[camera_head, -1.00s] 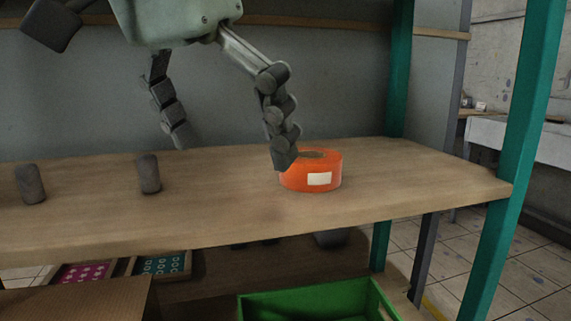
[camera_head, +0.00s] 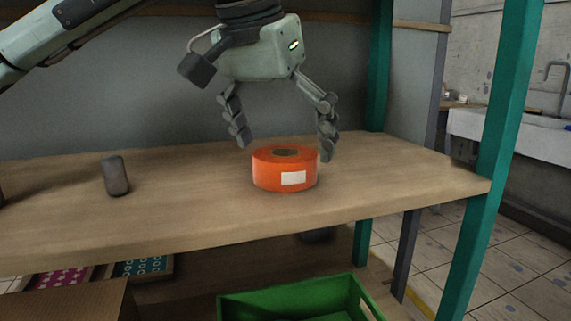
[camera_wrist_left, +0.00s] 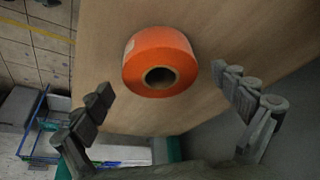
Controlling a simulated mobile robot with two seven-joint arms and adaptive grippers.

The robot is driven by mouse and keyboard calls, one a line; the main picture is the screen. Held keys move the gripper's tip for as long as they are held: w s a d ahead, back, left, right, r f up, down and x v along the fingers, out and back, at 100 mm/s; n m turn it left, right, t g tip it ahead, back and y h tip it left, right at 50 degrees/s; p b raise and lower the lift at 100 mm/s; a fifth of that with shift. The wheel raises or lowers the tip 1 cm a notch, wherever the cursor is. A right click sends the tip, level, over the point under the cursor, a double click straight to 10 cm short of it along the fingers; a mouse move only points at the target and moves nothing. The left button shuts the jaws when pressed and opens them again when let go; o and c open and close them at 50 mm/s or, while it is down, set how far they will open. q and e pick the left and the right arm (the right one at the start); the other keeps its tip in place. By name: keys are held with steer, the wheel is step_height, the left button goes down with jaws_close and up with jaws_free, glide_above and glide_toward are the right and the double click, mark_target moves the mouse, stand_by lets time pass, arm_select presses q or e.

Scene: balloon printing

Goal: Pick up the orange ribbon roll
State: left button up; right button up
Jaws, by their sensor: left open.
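The orange ribbon roll (camera_head: 268,173) lies flat on the wooden shelf, with a white label on its side and a hole in its middle. My left gripper (camera_head: 284,146) is open above and slightly behind the roll, one finger to each side. In the left wrist view the roll (camera_wrist_left: 143,77) sits ahead of and between the two spread fingers (camera_wrist_left: 168,88), nothing held. My right gripper is not in view.
A dark grey cylinder (camera_head: 116,177) stands on the shelf (camera_head: 200,211) to the left. A green post (camera_head: 497,150) borders the shelf at the right. A green crate (camera_head: 235,307) and a cardboard box (camera_head: 75,304) are below. The shelf around the roll is clear.

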arm_select(q)
steer(key=shift+w+f, duration=0.1)
steer(key=shift+f, duration=0.15)
steer(key=c, duration=1.3)
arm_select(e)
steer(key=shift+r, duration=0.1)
arm_select(q)
steer(key=shift+r, duration=0.1)
steer(key=shift+r, duration=0.6)
step_height(320, 180, up, 2)
steer(key=shift+r, duration=0.25)
steer(key=shift+s+a+f+b, duration=0.1)
steer(key=shift+s+a+b, duration=0.2)
steer(key=shift+s+a, duration=1.75)
steer(key=shift+s+a+f+b, duration=0.1)
steer(key=shift+s+a+b, duration=0.6)
steer(key=shift+s, duration=2.45)
steer(key=shift+s+a+p, duration=0.1)
steer(key=shift+s+a, duration=1.7)
steer(key=shift+s, duration=0.8)
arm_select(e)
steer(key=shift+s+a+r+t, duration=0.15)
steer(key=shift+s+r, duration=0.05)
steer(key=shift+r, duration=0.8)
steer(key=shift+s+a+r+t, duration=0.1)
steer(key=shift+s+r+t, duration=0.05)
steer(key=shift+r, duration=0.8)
